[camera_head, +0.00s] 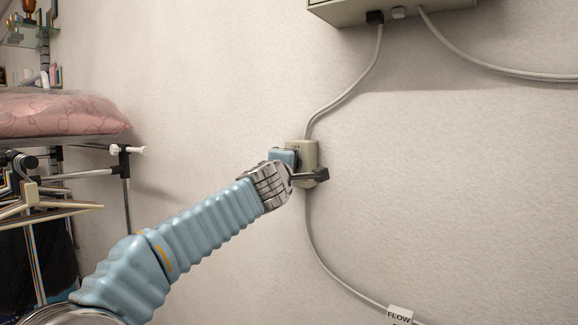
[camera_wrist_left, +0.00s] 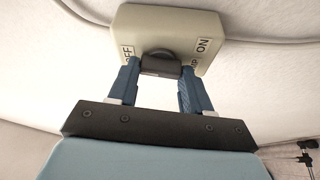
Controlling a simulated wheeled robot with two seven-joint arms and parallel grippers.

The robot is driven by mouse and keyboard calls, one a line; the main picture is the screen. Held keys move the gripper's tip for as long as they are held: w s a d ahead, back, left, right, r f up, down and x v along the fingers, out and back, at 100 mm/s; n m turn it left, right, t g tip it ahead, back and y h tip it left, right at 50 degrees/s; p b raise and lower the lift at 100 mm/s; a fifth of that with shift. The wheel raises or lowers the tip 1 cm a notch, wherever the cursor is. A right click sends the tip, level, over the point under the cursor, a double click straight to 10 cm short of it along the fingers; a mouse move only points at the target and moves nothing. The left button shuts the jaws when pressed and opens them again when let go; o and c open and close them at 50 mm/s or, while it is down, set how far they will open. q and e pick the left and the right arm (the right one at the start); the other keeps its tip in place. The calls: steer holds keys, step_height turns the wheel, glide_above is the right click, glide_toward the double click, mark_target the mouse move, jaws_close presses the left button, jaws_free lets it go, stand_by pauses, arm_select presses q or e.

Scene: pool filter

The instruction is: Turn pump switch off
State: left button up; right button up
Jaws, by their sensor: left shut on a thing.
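The pump switch (camera_head: 307,149) is a small beige box on the wall, with a cable at its top and bottom. In the left wrist view its beige face (camera_wrist_left: 165,22) reads OFF at the left and ON at the right, with the word before ON partly hidden. Its dark knob (camera_wrist_left: 161,65) sits between the two blue fingers of my left gripper (camera_wrist_left: 160,76), which is shut on it. In the head view my left gripper (camera_head: 304,170) is at the switch and hides part of it. I cannot tell which setting the knob is at. My right gripper is out of view.
A grey control box (camera_head: 350,12) hangs above, with cables running from it. A cable with a FLOW tag (camera_head: 399,314) hangs below the switch. A rack with hangers (camera_head: 45,205) and a pink cushion (camera_head: 55,114) stand at the left. The wall to the right is mostly bare.

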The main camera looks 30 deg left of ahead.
arm_select(q)
steer(key=shift+a+n, duration=0.1)
steer(key=shift+n, duration=0.5)
steer(key=o, duration=1.1)
steer(key=shift+c, duration=0.2)
steer(key=shift+s, duration=0.1)
steer(key=b+v, duration=0.2)
steer(key=v, duration=1.1)
steer(key=shift+s+r, duration=0.3)
steer(key=shift+r, duration=0.05)
